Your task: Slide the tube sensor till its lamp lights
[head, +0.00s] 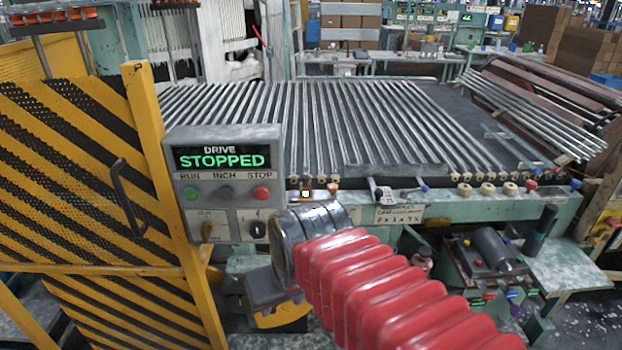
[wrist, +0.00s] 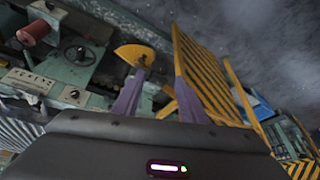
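My gripper hangs at the end of my red arm, low in front of the machine; its grey body (head: 272,288) shows in the head view, but its fingers are hidden there. In the wrist view the two purple fingers (wrist: 158,80) stand apart with nothing held between them. Glass tubes (head: 330,125) lie side by side on the machine bed.
The control box (head: 222,182) reads "DRIVE STOPPED". A yellow-and-black striped guard (head: 75,150) stands at the left; it also shows in the wrist view (wrist: 205,75). A rounded yellow piece (wrist: 134,53) lies beyond the fingers. A motor unit (head: 490,250) stands at the lower right.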

